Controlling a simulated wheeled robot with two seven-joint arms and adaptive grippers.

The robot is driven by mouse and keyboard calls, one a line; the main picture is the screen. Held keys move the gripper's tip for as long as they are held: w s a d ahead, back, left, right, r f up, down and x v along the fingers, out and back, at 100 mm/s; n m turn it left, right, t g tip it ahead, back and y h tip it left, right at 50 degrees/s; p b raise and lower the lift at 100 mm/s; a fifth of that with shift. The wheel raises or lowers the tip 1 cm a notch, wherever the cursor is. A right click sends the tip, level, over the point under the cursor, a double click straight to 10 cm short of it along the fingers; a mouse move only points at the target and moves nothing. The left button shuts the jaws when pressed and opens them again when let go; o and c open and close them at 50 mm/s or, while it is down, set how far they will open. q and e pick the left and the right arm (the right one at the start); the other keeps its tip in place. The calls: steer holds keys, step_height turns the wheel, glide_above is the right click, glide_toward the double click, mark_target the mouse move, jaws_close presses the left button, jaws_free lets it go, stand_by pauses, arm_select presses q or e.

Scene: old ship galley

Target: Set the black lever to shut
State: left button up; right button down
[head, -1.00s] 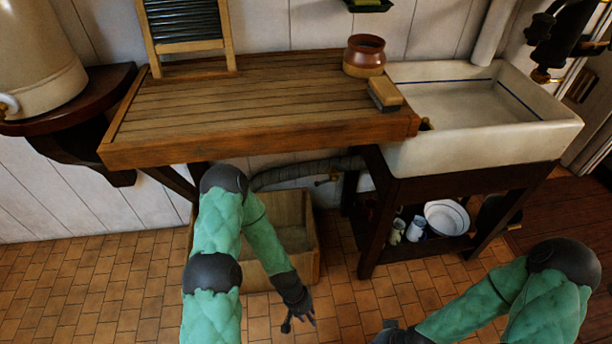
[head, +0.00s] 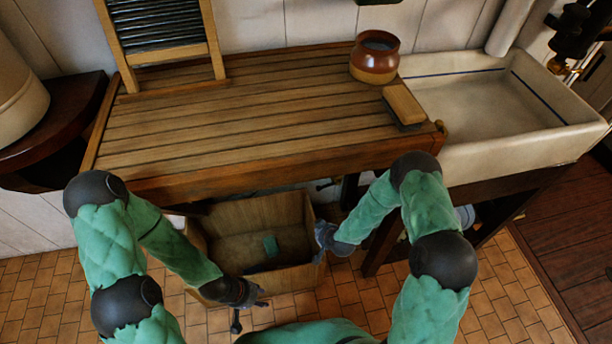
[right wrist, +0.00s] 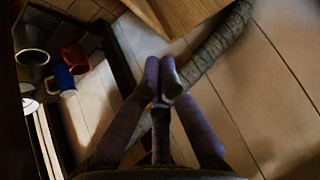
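A small dark fitting (head: 325,184) shows just under the front edge of the draining board in the head view; I cannot tell whether it is the black lever or how it is set. No lever can be made out in the right wrist view. My right gripper (head: 322,240) is low by the crate's right side, below that fitting. In the right wrist view its fingertips (right wrist: 161,80) are together with nothing visible between them, beside the grey pipe (right wrist: 215,62). My left gripper (head: 250,306) is low before the crate, its fingers spread and empty.
A wooden crate (head: 225,214) with a small green block (head: 271,246) stands under the draining board (head: 240,125). A pot (head: 375,58) and brush (head: 404,104) are on the board, by the sink (head: 480,152). Mugs, including a blue one (right wrist: 64,76), are on the lower shelf.

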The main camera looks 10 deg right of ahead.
steer(key=w+d+r+n+t+h+p, duration=0.3)
steer(key=w+r+t, duration=0.35)
steer(key=w, duration=0.55)
steer(key=b, duration=0.5)
glide_above(321, 188)
step_height(321, 188, down, 4)
steer(key=shift+r+m+g, duration=0.15)
steer(key=shift+m+g, duration=0.2)
steer(key=shift+m, duration=0.05)
steer(key=shift+s+d+f+b, duration=0.15)
steer(key=shift+f+b, duration=0.2)
steer(key=shift+f, duration=0.25)
steer(key=shift+s+d+f+b, duration=0.1)
steer(key=shift+d+f+b, duration=0.15)
steer(key=shift+f, duration=0.3)
steer(key=shift+s+d+f+b, duration=0.15)
steer(key=shift+f+b, duration=0.25)
steer(key=shift+f, duration=0.2)
